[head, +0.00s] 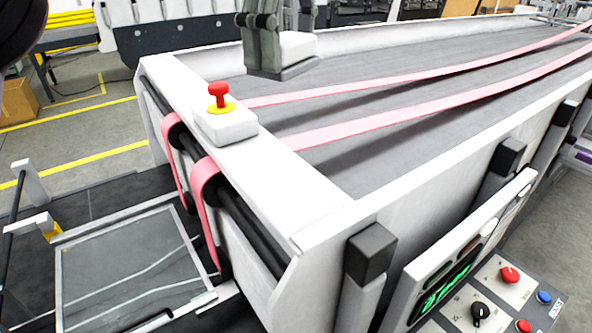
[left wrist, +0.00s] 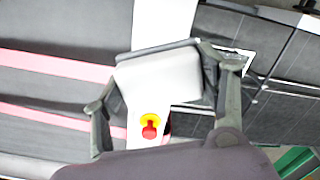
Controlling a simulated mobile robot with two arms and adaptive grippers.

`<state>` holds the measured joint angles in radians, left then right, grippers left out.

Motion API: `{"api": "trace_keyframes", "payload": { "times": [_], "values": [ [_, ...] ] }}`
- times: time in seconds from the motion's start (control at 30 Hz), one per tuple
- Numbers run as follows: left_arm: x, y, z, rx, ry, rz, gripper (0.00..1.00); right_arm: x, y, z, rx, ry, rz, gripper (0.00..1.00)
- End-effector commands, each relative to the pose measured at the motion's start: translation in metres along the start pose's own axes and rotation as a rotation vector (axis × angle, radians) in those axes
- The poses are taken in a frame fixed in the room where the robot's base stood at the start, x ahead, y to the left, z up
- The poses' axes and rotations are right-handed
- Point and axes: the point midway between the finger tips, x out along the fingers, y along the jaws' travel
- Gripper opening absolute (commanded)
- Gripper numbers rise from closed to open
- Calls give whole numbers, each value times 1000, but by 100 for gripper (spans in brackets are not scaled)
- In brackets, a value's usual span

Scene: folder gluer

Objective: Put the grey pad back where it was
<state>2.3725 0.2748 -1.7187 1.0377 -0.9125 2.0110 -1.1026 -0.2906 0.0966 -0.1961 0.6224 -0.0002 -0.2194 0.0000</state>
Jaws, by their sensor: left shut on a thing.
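The grey pad (head: 297,49) is a light block with a darker grey edge and underside. My left gripper (head: 280,42) is shut on it, above the grey bed of the machine near its left end wall. In the left wrist view the pad (left wrist: 160,85) sits between the two fingers of the left gripper (left wrist: 165,88). The gripper hides part of the pad in the head view. I cannot tell exactly how high the pad is above the bed. My right gripper is not in view.
A red stop button (head: 219,94) on a white box stands on the end wall, close to the pad; it also shows in the left wrist view (left wrist: 149,130). Pink belts (head: 390,120) run along the bed. A control panel (head: 490,300) is at the lower right.

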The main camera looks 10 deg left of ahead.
Motion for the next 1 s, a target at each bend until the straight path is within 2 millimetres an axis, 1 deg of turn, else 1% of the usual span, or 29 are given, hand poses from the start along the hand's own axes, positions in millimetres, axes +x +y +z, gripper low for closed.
{"api": "trace_keyframes", "payload": {
  "times": [0.03,0.1,0.23,0.3,0.4,0.47,0.5,0.63,0.9,1.0],
  "values": [
    [24,0,-1,3,-5,-6,40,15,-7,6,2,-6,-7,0],
    [44,0,-1,4,-4,-6,40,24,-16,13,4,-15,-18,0],
    [77,0,-1,5,-4,-5,40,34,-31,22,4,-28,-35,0],
    [95,0,-1,6,-4,-6,40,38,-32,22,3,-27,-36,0],
    [116,0,-1,4,-3,-5,40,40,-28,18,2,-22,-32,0],
    [125,0,-1,4,-3,-2,40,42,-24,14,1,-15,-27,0],
    [127,0,-2,2,0,-1,40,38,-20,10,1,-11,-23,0],
    [137,0,-2,0,0,1,40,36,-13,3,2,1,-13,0],
    [171,0,-2,1,1,-1,40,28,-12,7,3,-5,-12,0],
    [176,0,-2,1,0,1,40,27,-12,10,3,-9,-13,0]
  ]
}}
